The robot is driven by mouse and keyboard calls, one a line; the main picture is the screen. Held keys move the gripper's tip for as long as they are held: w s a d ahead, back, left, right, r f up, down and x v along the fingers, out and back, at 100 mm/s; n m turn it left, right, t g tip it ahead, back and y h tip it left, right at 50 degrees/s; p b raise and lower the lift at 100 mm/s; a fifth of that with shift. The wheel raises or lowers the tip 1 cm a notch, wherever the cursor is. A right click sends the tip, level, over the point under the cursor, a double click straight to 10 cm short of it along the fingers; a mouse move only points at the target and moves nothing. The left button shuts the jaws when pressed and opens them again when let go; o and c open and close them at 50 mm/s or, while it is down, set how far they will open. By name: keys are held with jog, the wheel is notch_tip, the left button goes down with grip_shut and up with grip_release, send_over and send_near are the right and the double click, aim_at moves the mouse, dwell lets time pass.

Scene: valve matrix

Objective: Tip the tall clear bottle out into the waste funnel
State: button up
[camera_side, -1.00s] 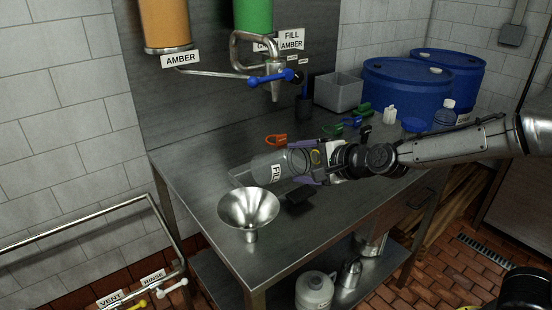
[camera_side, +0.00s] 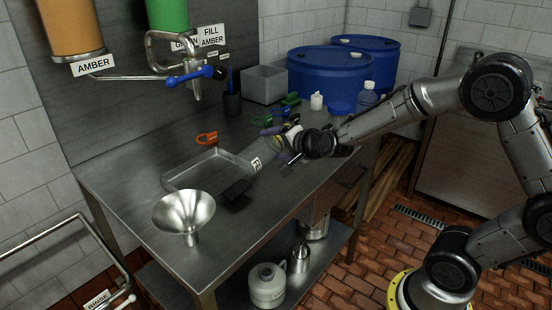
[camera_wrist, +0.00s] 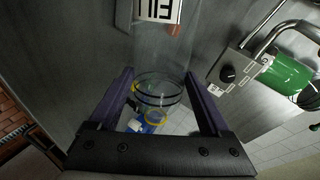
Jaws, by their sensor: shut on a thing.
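My gripper (camera_side: 281,145) is shut on the clear bottle (camera_side: 256,164), with a purple finger on each side. The bottle lies tilted over, its labelled part pointing left and down in the side view. The wrist view shows the bottle (camera_wrist: 160,50) between my fingers (camera_wrist: 158,84), with dark and yellow rings near its base and a partly cut-off label. The metal waste funnel (camera_side: 185,208) stands at the table's front left, apart from the bottle. The bottle's mouth is unclear, and I cannot tell whether it holds liquid.
Coloured clips, including an orange one (camera_side: 207,138), lie behind. A grey bin (camera_side: 264,85) and blue drums (camera_side: 327,75) stand at the back. A blue-handled tap (camera_side: 196,74) overhangs the table.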

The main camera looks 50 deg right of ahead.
jog(key=a+r+n, duration=0.1)
jog(key=r, duration=0.1)
jog(key=w+a+r+n, duration=0.1)
jog(key=a+r+n, duration=0.1)
jog(key=r, duration=0.1)
jog(key=w+a+r+n+t+y, duration=0.1)
jog(key=a+r+n, duration=0.1)
jog(key=shift+w+r, duration=0.2)
jog(key=shift+r, duration=0.1)
jog(key=s+a+r+n+t+y, duration=0.2)
jog(key=a+r+n, duration=0.5)
jog(key=a, duration=0.5)
jog(key=s+a+r+n+t+y, duration=0.2)
jog(key=a+r+n, duration=0.5)
jog(key=a, duration=0.6)
notch_tip(320, 180, up, 2)
jog(key=shift+s+a+r+y, duration=0.2)
jog(key=shift+s+r+y, duration=0.1)
jog(key=shift+y, duration=0.2)
